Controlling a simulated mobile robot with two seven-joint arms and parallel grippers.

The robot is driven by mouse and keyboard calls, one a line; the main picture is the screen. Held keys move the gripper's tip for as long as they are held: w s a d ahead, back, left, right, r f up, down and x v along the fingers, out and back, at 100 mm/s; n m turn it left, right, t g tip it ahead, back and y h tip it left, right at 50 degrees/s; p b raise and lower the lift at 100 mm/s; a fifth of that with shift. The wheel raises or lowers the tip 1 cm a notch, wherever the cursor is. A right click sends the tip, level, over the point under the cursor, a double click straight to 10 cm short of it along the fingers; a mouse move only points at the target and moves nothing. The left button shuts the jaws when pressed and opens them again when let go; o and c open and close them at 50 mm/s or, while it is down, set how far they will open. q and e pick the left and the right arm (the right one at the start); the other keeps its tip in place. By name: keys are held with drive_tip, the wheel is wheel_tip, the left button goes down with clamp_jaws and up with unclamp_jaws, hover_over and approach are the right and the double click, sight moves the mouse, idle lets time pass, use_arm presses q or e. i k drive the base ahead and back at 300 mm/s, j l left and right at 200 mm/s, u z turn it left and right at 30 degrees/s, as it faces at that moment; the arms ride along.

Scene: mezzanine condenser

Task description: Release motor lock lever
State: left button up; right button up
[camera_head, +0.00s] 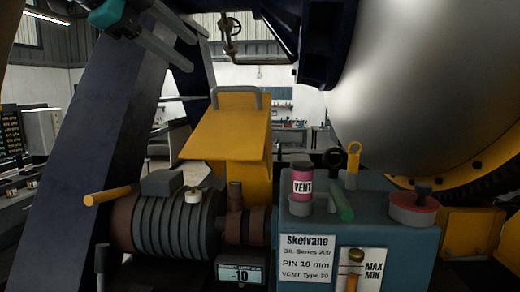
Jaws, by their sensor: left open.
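A ribbed dark motor (180,228) with brown end parts lies at lower left. A short yellow-orange lever (108,195) sticks out to the left from the motor's upper left end, nearly level. It looks like the motor lock lever, but no label on it can be read. My left gripper (193,56) is at the upper left, with two grey-green fingers spread apart and nothing between them. It is well above the lever in the picture and apart from it. My right gripper is not seen.
A raised yellow cover (232,132) with a grey handle stands behind the motor. A dark slanted beam (115,110) rises behind the lever.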

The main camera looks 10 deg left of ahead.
sight(102, 251)
drive_tip(key=k, duration=1.5)
